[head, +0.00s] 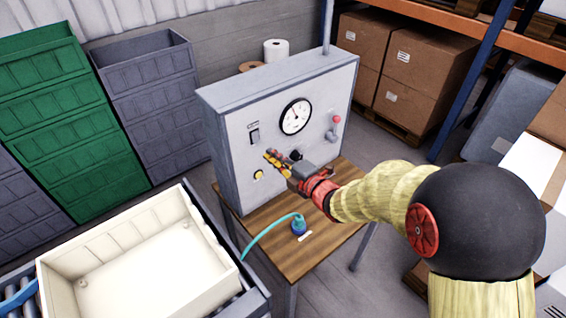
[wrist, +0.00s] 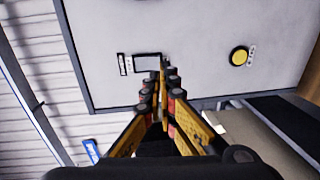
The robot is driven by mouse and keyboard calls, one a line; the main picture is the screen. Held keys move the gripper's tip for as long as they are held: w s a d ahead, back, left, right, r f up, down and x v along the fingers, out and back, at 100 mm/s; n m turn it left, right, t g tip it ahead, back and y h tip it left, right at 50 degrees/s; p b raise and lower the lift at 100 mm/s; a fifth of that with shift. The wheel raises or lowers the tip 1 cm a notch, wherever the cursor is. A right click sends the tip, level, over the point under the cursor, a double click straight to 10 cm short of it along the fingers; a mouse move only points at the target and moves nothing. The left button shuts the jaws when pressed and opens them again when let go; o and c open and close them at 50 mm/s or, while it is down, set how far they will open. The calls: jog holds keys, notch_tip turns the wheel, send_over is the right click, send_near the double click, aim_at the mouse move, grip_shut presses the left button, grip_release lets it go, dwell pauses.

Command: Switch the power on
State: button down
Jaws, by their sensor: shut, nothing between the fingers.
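The grey control box (head: 235,165) stands on a wooden table. A dark rocker switch (head: 254,136), with a small label above it, is on the left of its front panel. The wrist view also shows the switch (wrist: 147,61), partly covered by my fingertips. Which way the rocker is tipped is too small to tell. My gripper (head: 268,156) has its yellow and black fingers shut and empty. In the head view its tips are in front of the panel, below and right of the switch. In the wrist view the gripper (wrist: 163,66) overlaps the switch's edge; contact cannot be told.
The panel also bears a yellow button (head: 258,174), a round gauge (head: 295,117), a black knob (head: 296,155) and a red-tipped lever (head: 334,129). A blue tool with a teal hose (head: 298,227) is on the wooden table (head: 330,240). A cream crate (head: 215,250) stands front left.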

aim_at(257, 143)
jog(key=x, duration=0.5)
jog(key=shift+w+a, duration=0.2)
jog(key=shift+w, duration=0.05)
jog(key=shift+f+b, duration=0.15)
jog(key=shift+b, duration=0.15)
jog(key=b, duration=0.3)
jog(key=shift+w+a+t+y+b, duration=0.15)
jog(key=shift+w+t+y+b, duration=0.15)
jog(key=shift+w+t+b, duration=0.1)
jog(key=shift+s+f, duration=0.1)
